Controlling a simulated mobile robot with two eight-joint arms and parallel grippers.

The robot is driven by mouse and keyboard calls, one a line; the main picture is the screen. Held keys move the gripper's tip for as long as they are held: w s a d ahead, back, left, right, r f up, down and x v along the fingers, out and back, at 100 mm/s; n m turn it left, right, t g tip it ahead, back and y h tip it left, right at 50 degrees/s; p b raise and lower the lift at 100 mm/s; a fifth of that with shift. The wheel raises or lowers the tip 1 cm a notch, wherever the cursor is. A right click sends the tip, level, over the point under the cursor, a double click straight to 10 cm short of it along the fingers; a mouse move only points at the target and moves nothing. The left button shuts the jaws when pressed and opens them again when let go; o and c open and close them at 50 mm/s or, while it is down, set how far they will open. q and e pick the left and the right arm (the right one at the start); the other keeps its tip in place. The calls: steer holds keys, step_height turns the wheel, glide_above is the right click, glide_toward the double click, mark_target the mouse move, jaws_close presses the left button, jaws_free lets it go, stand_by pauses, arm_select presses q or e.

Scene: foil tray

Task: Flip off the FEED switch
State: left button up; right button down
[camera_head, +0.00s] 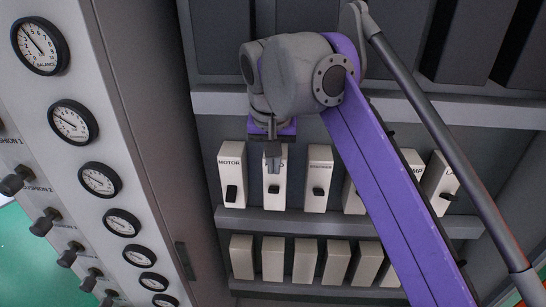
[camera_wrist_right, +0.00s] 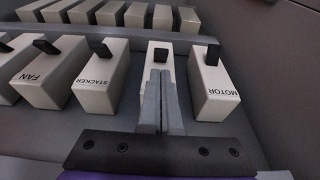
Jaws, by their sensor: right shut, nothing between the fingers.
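The right gripper (camera_head: 273,166) is shut and empty, its fingers in front of the second switch from the left in the upper row. That switch (camera_head: 274,197) is a cream block with a black lever; only a final "D" of its label shows, the rest being hidden by the fingers. In the right wrist view the shut fingers (camera_wrist_right: 161,75) point at this switch (camera_wrist_right: 160,47), between STACKER and MOTOR. Its black lever (camera_wrist_right: 161,56) shows just beyond the fingertips; I cannot tell whether they touch. The left gripper is not in view.
The MOTOR switch (camera_head: 232,175) and the STACKER switch (camera_head: 319,178) stand close on either side. The FAN switch (camera_wrist_right: 45,72) is farther along. A lower row of plain cream blocks (camera_head: 303,260) sits beneath a grey ledge (camera_head: 290,222). A gauge panel (camera_head: 100,140) stands at left.

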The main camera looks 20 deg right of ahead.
mark_target(273, 192)
steer(key=x, duration=0.4)
steer(key=shift+w+f, duration=0.15)
steer(key=shift+f, duration=0.1)
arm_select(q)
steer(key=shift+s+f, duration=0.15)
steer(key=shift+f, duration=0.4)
